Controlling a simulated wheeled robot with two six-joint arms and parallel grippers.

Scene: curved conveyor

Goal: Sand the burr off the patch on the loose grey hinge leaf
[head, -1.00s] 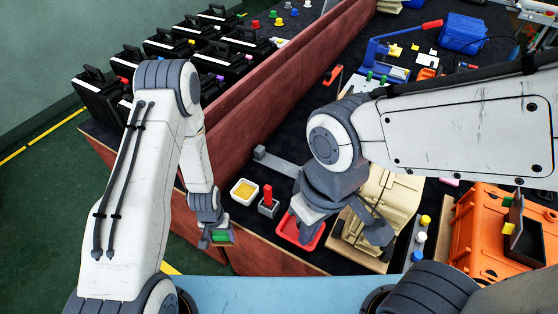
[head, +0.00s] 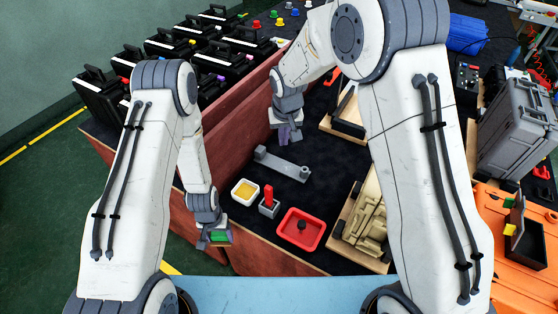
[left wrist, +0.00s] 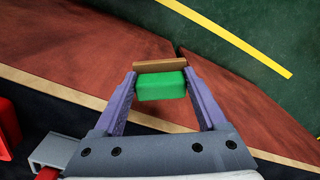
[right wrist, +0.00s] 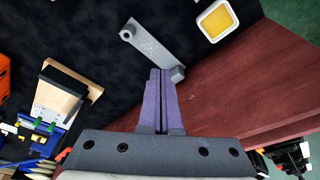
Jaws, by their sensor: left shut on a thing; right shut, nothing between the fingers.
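The grey hinge leaf (head: 283,165) lies flat on the dark bench top. It has a block at its left end and a round knuckle at its right end. It also shows in the right wrist view (right wrist: 152,48), with faint speckles near its middle; I cannot tell whether they are the burr patch. My right gripper (head: 284,140) is shut and empty, just beyond the leaf's block end. My left gripper (head: 219,238) is shut on a green block with a brown face, the sanding block (left wrist: 162,86), held out beyond the bench's front edge.
Near the leaf are a white dish with yellow contents (head: 245,192), a grey holder with a red peg (head: 269,207) and a red tray (head: 301,229) with a dark knob. A red-brown wall (head: 170,130) runs along the left. A beige casting (head: 366,222) stands to the right.

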